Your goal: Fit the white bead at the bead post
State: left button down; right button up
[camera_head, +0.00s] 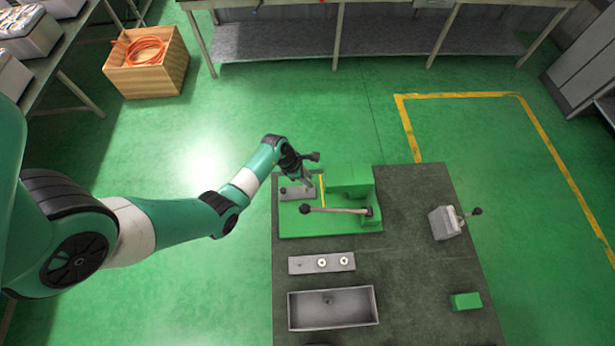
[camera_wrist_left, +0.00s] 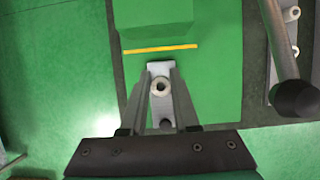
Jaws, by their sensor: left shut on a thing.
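My left gripper (camera_head: 308,184) is over the left side of a green fixture (camera_head: 290,226) on the dark table. In the left wrist view its fingers (camera_wrist_left: 160,85) are shut on a white bead (camera_wrist_left: 160,81), a ring with a dark hole. The bead is above a grey plate (camera_wrist_left: 158,67) on the fixture, which also shows in the head view (camera_head: 291,191). A dark round peg (camera_wrist_left: 166,125) shows between the fingers, nearer the wrist. I cannot tell whether the bead touches the plate or a post. My right gripper is not in view.
A lever (camera_head: 340,211) with a black knob crosses the fixture beside a green block (camera_head: 350,180). A grey holder (camera_head: 300,264) bears two white beads (camera_head: 322,262). A grey tray (camera_head: 374,306), a grey lever box (camera_head: 444,223) and a small green block (camera_head: 466,301) stand apart.

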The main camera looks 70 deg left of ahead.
pick_arm(q)
jog(key=b, duration=0.3)
send_over(311, 191)
jog(key=s, duration=0.1)
jog(key=f, duration=0.4)
jog(key=shift+s+a+f, duration=0.15)
jog(key=shift+s+f, duration=0.05)
jog(key=shift+f, duration=0.05)
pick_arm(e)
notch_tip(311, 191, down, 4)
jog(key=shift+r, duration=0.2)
pick_arm(q)
jog(key=shift+p, duration=0.55)
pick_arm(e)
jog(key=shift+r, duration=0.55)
pick_arm(q)
jog(key=shift+f+b, duration=1.3)
jog(key=shift+f, duration=0.3)
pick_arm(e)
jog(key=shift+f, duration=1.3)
pick_arm(q)
jog(key=c, duration=0.6)
grip_release()
jog(key=shift+r, duration=0.1)
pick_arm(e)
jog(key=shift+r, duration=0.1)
